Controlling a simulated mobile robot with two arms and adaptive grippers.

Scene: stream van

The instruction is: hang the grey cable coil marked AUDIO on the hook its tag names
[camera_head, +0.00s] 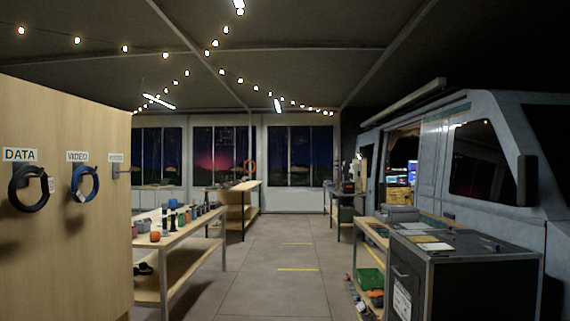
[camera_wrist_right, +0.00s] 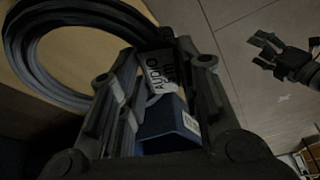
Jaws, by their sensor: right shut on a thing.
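The grey cable coil (camera_wrist_right: 85,14) fills the upper left of the right wrist view, with its white tag (camera_wrist_right: 160,75) reading AUDIO. My right gripper (camera_wrist_right: 138,65) is shut on the coil near the tag. My left gripper (camera_wrist_right: 262,50) shows at the upper right of that view, empty, with its fingers apart. In the head view, neither gripper shows. The wooden panel (camera_head: 60,120) at the left carries signs DATA (camera_head: 19,154) and VIDEO (camera_head: 77,156). A third sign (camera_head: 116,158), too small to read, is above an empty hook (camera_head: 117,171).
A black coil (camera_head: 14,200) hangs under DATA and a blue coil (camera_head: 75,189) under VIDEO. A workbench (camera_head: 190,240) with small items stands beyond the panel. A dark cabinet (camera_head: 465,280) and the van (camera_head: 435,165) are on the right. The middle floor is clear.

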